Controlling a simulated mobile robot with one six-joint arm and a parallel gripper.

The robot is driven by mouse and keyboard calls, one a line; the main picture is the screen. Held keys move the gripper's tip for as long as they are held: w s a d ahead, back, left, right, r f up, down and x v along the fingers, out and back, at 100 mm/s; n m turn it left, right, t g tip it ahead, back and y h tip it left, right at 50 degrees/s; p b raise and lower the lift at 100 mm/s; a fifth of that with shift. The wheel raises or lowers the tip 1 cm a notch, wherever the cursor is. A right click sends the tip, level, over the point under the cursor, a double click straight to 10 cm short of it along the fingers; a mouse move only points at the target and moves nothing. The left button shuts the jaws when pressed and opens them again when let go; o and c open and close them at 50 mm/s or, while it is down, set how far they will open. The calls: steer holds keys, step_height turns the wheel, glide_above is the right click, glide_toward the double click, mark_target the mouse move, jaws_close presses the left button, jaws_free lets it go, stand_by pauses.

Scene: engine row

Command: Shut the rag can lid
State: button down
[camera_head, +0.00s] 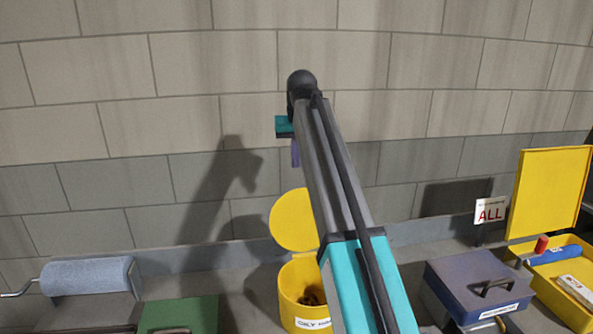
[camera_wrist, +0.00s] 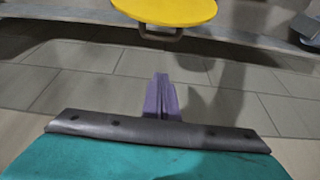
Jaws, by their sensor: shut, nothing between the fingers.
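The rag can (camera_head: 296,291) is a yellow round can with a label reading "OILY" and dark brown contents showing inside. Its round yellow lid (camera_head: 292,221) stands up, open, at the can's back. The lid (camera_wrist: 165,10) also shows at the top of the wrist view, with a handle loop at its edge. My gripper (camera_head: 295,152) is up in front of the wall, above the lid and apart from it. In the wrist view its purple fingers (camera_wrist: 161,98) are together with nothing between them. My arm covers part of the can's and lid's right side.
A blue paper roll (camera_head: 88,277) and a green box (camera_head: 180,315) lie left of the can. A dark blue box (camera_head: 480,285) with a handle and an open yellow case (camera_head: 562,270) stand at right. A sign (camera_head: 490,211) reads "ALL". The block wall is close behind.

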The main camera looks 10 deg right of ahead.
step_height(320, 180, down, 9)
steer(key=p, duration=0.4)
steer(key=shift+s, duration=0.35)
stand_by(0.4)
steer(key=shift+s, duration=0.2)
stand_by(0.5)
